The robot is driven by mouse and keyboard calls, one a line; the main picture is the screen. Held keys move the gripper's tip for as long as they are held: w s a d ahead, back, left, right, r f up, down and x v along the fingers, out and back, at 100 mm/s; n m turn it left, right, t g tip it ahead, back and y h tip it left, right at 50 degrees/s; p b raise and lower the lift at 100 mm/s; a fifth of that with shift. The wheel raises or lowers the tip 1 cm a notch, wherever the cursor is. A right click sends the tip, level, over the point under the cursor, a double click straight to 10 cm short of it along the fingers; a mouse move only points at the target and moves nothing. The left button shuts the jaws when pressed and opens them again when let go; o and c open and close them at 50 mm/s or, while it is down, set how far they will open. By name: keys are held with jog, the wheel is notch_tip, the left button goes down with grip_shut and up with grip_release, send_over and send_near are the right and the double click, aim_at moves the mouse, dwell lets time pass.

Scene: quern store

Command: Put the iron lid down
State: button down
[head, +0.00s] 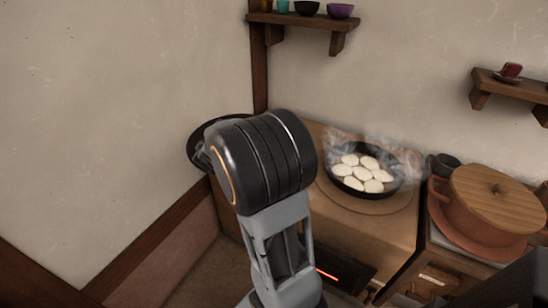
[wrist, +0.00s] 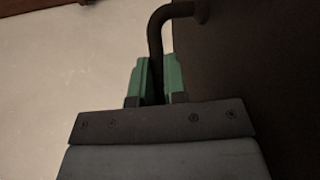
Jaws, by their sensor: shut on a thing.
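The dark iron lid (head: 198,138) shows at the left of my arm in the head view, with its rim partly hidden behind my wrist. In the wrist view the lid (wrist: 245,65) fills the right side as a dark surface, and its curved handle (wrist: 158,28) reaches down between my green fingers. My gripper (wrist: 157,80) is shut on that handle. The lid appears held up, near the left wall and the stove's left corner; whether it touches anything is hidden. The fingers are mostly hidden in the head view.
A steaming black pan (head: 338,186) with several pale flat cakes sits on the stove (head: 350,215), right of my arm. Further right is a clay pot (head: 468,218) with a wooden lid (head: 500,200). Wall shelves (head: 305,21) hold bowls and cups above. A glowing slot (head: 327,274) shows in the stove's front.

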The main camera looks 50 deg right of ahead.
jog(key=s+d+f+m+g+h+b, duration=0.2)
jog(key=s+d+f+m+g+b, duration=0.3)
jog(key=d+f+b, duration=0.7)
jog(key=w+d+f+n+b, duration=0.1)
jog(key=w+d+f+b, duration=0.4)
jog(key=w+d+f, duration=0.1)
jog(key=w+d, duration=0.1)
jog(key=w, duration=0.1)
jog(key=shift+w+d+f+n+t, duration=0.15)
jog(key=shift+w+d+n+t, duration=0.15)
jog(key=shift+n+t, duration=0.1)
jog(key=shift+w+d+f+b, duration=0.15)
jog(key=shift+f+b, duration=0.25)
jog(key=shift+f, duration=0.6)
jog(key=shift+w+d+f+b, duration=0.15)
jog(key=shift+f+b, duration=0.25)
jog(key=shift+f, duration=0.55)
jog(key=shift+a+f+b, duration=0.1)
jog(key=shift+f+b, duration=0.1)
jog(key=shift+b, duration=0.1)
jog(key=c, duration=1.6)
grip_release()
jog(key=shift+f, duration=0.2)
jog(key=o, duration=0.4)
jog(key=shift+o, duration=0.2)
jog(key=shift+r, duration=0.1)
